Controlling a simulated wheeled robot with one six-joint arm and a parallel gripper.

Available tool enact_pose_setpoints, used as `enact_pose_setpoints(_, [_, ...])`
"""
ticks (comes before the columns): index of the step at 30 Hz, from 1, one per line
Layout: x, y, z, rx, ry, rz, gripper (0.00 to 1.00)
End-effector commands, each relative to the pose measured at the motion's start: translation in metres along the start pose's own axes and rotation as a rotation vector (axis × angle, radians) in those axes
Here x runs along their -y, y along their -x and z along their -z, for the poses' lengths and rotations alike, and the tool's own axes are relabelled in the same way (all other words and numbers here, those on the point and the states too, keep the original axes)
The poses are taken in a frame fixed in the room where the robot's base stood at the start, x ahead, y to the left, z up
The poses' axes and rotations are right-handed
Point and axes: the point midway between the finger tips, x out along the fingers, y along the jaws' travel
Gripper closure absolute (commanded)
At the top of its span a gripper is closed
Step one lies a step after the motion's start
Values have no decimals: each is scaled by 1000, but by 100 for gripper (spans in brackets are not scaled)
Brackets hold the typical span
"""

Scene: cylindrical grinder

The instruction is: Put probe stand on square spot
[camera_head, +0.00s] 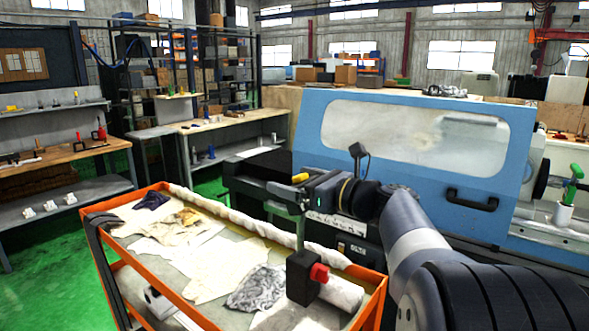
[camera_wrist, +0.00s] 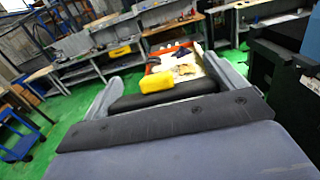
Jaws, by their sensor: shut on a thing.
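The probe stand has a black block base with a red knob (camera_head: 319,272) and a thin grey-green upright (camera_head: 300,228). The upright looks near vertical. A yellow piece (camera_head: 300,178) shows beside the gripper. In the wrist view, a yellow piece (camera_wrist: 157,82) and a dark bar lie between the two grey fingers of my gripper (camera_wrist: 172,88). I cannot make out a square spot in either view.
The orange cart (camera_head: 376,296) holds cloths and a white roll (camera_head: 341,291). The blue grinder (camera_head: 310,130) with its window and handle stands right behind my arm. Workbenches with shelves line the left and back. Green floor (camera_head: 60,240) is open at the left.

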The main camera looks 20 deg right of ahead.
Motion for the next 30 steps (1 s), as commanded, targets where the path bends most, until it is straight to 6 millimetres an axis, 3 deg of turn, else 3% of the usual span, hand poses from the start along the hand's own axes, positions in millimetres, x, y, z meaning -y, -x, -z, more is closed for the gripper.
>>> enact_pose_setpoints(2, [0,0,0,8,4,0,80])
enact_pose_setpoints(12, [0,0,34,7,4,0,80])
enact_pose_setpoints(26, [0,0,40,8,5,0,80])
enact_pose_setpoints(27, [0,0,43,1,1,0,6])
enact_pose_setpoints(30, [0,0,42,1,1,0,0])
